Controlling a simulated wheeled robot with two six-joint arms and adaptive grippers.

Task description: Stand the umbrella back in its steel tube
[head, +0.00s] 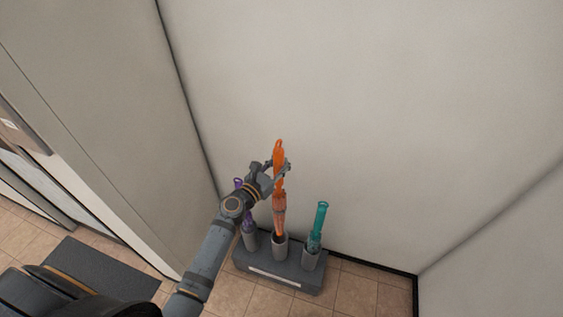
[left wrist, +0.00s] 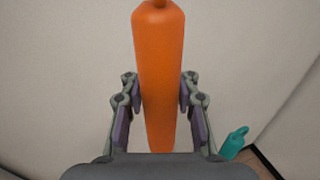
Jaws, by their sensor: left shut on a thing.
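An orange umbrella (head: 279,208) stands upright in the head view, its lower end at the mouth of the middle steel tube (head: 280,248). I cannot tell how deep the tip sits in the tube. My left gripper (head: 279,169) is shut on the umbrella's upper part, just below its top loop. In the left wrist view the orange handle (left wrist: 160,75) fills the space between the two fingers of my left gripper (left wrist: 160,108). My right gripper is not in view.
A grey stand (head: 270,275) on the tiled floor carries the tubes. A purple umbrella (head: 247,222) stands in the left tube, partly behind my arm, and a teal umbrella (head: 319,222) in the right one. Walls are close behind and left. A dark mat (head: 95,272) lies left.

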